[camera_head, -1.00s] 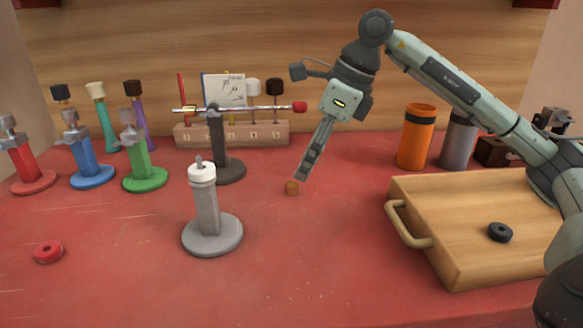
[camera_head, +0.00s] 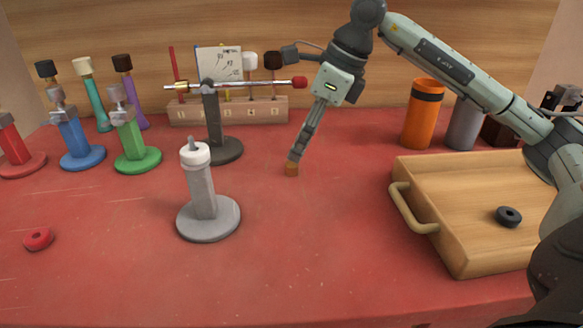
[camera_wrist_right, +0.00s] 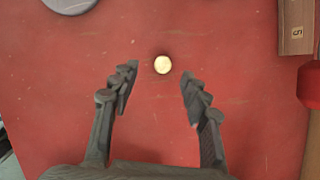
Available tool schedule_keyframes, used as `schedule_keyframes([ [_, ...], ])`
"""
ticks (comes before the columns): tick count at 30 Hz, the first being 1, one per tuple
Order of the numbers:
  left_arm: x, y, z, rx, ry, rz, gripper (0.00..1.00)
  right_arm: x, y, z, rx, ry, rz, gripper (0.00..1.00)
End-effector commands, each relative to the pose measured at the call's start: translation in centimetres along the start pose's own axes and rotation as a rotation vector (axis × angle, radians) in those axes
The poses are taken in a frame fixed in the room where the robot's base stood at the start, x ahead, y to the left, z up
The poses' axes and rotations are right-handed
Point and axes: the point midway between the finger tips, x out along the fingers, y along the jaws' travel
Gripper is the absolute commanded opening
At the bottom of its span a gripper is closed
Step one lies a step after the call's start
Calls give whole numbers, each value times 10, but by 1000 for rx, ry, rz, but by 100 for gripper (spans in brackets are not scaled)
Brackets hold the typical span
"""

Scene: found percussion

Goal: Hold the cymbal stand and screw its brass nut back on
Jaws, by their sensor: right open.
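The small brass nut (camera_head: 291,169) lies on the red tabletop, right of the grey cymbal stand. It also shows in the right wrist view (camera_wrist_right: 162,64) as a round, pale gold disc. My right gripper (camera_head: 297,156) points down at the nut. In the wrist view its two fingers (camera_wrist_right: 158,78) are spread, and the nut lies just beyond the tips, between their lines, with a gap on each side. The grey cymbal stand (camera_head: 203,195) is upright on a round base, with a white washer and a bare tip on top. My left gripper is out of view.
A dark stand (camera_head: 212,120) with a red-ended rod stands behind, before a wooden rack (camera_head: 190,112). A wooden tray (camera_head: 465,240) with a black ring (camera_head: 508,217) is at right. A red ring (camera_head: 38,239) and coloured stands are at left. The front middle is clear.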

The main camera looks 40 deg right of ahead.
Motion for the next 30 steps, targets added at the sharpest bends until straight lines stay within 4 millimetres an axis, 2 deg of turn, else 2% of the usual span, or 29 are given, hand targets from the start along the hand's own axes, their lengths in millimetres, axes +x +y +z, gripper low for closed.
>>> schedule_keyframes([
  [6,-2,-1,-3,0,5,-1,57,3,0,0,0,1,1,46],
  [10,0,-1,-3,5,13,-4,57,20,-2,-1,1,3,4,46],
  [12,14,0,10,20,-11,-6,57,31,-5,-1,0,1,3,46],
  [18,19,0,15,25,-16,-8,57,50,-5,-1,-1,0,1,46],
  [28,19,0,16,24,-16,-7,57,51,-5,-1,0,0,-1,46],
  [30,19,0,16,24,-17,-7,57,51,-5,-1,0,-1,-1,40],
])
